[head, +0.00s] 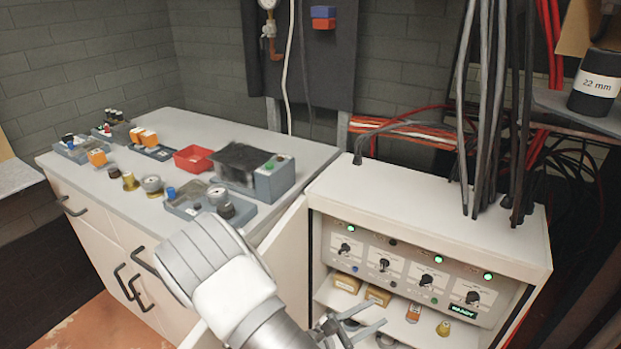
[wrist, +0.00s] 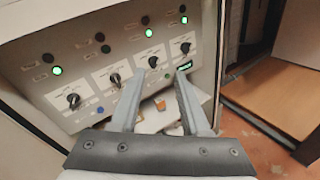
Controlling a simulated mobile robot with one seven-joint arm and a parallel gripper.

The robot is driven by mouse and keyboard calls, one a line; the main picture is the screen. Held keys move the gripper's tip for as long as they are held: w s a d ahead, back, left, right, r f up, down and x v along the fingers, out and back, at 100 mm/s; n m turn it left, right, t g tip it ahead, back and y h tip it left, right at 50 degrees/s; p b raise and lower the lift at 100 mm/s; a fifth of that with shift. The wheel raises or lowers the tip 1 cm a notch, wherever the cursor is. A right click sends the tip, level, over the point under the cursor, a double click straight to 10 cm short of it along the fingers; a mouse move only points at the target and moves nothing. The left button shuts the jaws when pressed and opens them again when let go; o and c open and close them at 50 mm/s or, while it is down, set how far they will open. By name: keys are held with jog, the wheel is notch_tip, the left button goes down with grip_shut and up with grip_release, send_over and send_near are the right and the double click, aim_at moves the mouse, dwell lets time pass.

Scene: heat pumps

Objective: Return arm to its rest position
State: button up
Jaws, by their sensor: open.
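My arm reaches in from the bottom of the head view, in front of the white cabinet (head: 430,215). My gripper (head: 365,322) is low before the cabinet's open front, beside its lower shelf. In the wrist view my gripper (wrist: 158,82) shows its two grey fingers spread apart, with nothing between them. The fingers point toward the control panel (wrist: 110,85) and its black knobs, and I cannot tell how far away it is. In the head view the panel (head: 410,268) has a row of black knobs and several lit green lamps.
Small boxes (head: 378,296) and bottles stand on the shelf below the panel. A grey-topped workbench (head: 130,205) at left carries trays, a red bin (head: 194,159) and fittings. Black cables (head: 485,110) hang over the cabinet's right side. Reddish floor (wrist: 285,145) lies open at right.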

jog(key=s+d+r+m+g+y, duration=0.2)
jog(key=s+r+m+g+y, duration=0.3)
jog(key=r+m, duration=0.45)
jog(key=s+d+r+m+g+y, duration=0.1)
jog(key=s+r+m+g+y, duration=0.2)
jog(key=s+r+m+y, duration=0.6)
notch_tip(320, 180, up, 26)
jog(key=s+a+m+t+p, duration=0.2)
jog(key=t+p, duration=0.2)
jog(key=p, duration=1.2)
jog(key=shift+t, duration=0.3)
jog(key=shift+a, duration=0.1)
